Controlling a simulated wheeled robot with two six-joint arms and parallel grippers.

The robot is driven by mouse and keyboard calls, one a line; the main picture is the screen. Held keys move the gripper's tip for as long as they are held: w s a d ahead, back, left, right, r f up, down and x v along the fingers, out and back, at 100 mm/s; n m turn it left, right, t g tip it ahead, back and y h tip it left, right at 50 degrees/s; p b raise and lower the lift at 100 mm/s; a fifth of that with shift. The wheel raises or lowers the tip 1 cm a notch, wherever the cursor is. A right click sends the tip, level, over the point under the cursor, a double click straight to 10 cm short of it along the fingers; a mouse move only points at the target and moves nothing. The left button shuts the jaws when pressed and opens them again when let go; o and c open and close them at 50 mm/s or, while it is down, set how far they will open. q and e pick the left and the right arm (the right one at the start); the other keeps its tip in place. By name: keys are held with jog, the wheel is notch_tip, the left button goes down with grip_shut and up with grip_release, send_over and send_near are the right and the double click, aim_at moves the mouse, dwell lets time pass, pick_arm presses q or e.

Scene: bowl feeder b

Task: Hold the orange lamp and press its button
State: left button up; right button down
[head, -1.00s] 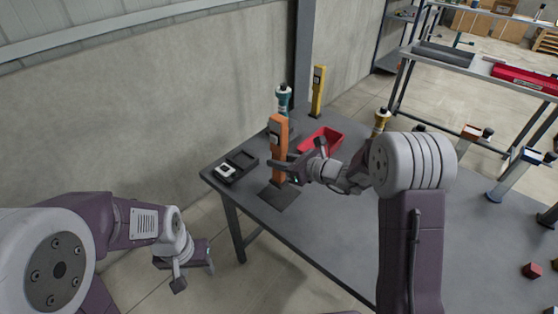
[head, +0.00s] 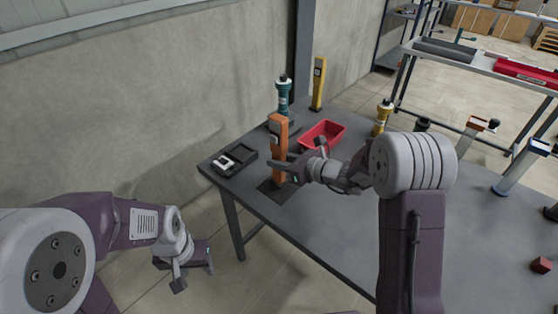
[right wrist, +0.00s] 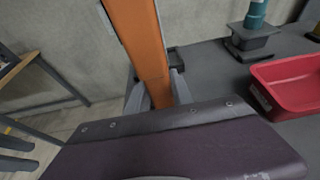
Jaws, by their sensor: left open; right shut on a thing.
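The orange lamp (head: 280,136) stands upright over a dark square mat (head: 270,194) near the table's front left edge. My right gripper (head: 281,171) is shut on its lower part, coming from the right. In the right wrist view the lamp's orange body (right wrist: 140,38) rises between the two fingers (right wrist: 157,92). I cannot tell whether the lamp's base touches the mat. A small pale panel shows near the lamp's top; the button is too small to make out. My left gripper (head: 195,268) is open and empty, low at the left, away from the table and lamp.
A black tray (head: 246,152) lies left of the lamp. A teal lamp (head: 284,95), a yellow lamp (head: 319,85) and a red bin (head: 335,131) stand behind it. The table's front centre (head: 330,225) is clear.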

jog(key=shift+f+b, duration=0.75)
jog(key=shift+f, duration=0.1)
pick_arm(q)
jog(key=shift+f, duration=0.85)
pick_arm(e)
jog(key=c, duration=2)
grip_release()
grip_shut()
jog(key=shift+f, duration=0.1)
pick_arm(q)
grip_shut()
pick_arm(e)
jog(key=shift+s, duration=0.1)
